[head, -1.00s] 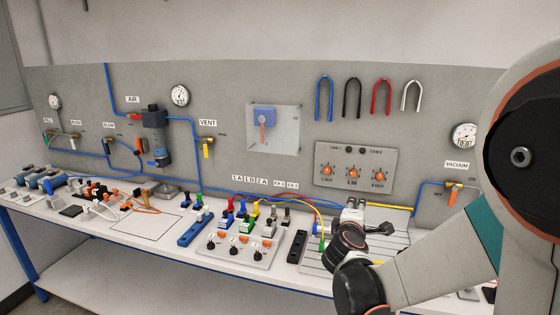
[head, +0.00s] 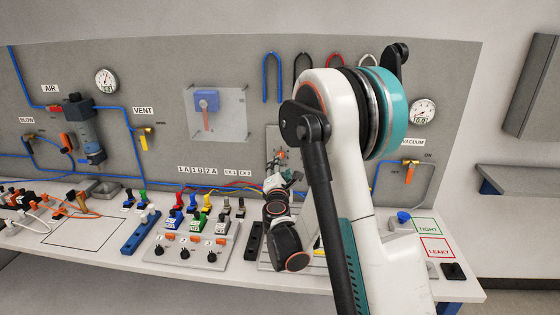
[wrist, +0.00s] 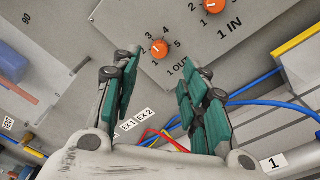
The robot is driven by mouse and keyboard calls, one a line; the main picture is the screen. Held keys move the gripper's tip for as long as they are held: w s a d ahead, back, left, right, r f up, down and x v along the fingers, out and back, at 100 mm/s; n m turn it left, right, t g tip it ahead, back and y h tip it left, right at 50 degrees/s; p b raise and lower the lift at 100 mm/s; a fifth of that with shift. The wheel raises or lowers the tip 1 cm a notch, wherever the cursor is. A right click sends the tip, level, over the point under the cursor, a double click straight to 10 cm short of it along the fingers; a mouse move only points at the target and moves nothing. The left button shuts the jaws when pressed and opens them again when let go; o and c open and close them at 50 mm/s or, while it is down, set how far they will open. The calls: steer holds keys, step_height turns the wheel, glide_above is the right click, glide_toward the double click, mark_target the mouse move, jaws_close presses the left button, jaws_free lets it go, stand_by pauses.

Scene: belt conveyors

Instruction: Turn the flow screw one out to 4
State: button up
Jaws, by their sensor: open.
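The 1 OUT flow screw is an orange knob (wrist: 159,48) on the grey panel (wrist: 120,25) in the wrist view. Numbers 3, 4 and 5 show around it; which number its pale mark points to is too small to tell. My gripper (wrist: 160,68) is open and empty, its two teal-padded fingers reaching toward the panel. The knob shows beyond and between the fingertips, with no visible contact. In the head view my gripper (head: 278,165) is in front of the panel (head: 272,135), and my arm hides most of that panel.
The orange 1 IN knob (wrist: 212,4) is close beside it, at the wrist view's top edge. Blue and red tubes (wrist: 255,103) run below the panel. The bench (head: 110,258) holds a valve block (head: 190,245) and coloured fittings left of my arm.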

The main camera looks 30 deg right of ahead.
steer(key=b+x, duration=0.1)
steer(key=x, duration=0.6)
steer(key=shift+w+d, duration=0.2)
steer(key=shift+w, duration=0.15)
jaws_close()
